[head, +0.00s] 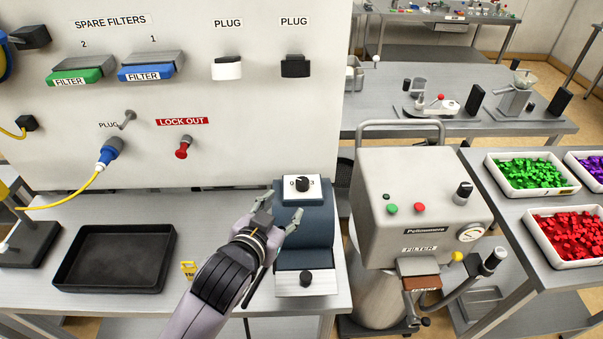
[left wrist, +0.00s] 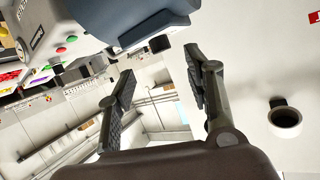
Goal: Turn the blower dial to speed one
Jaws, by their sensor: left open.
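The blue-grey blower (head: 304,227) stands on the left bench. On its top is a white plate (head: 290,191) with numbers, of which a 0 at the left can be read. The black blower dial (head: 302,184) sits on this plate; its exact pointer setting is too small to tell. My left gripper (head: 283,207) is open and empty, just in front of and below the dial, over the blower body. In the left wrist view the blower (left wrist: 135,15) and its dial (left wrist: 158,44) show beyond the open fingers (left wrist: 159,62), apart from them. My right gripper is not in view.
A black knob (head: 305,278) is on the blower's lower front. The grey machine (head: 420,195) with buttons stands close at the right. A black tray (head: 115,258) and a small yellow tag (head: 188,270) lie left of my arm. The panel (head: 235,130) rises behind.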

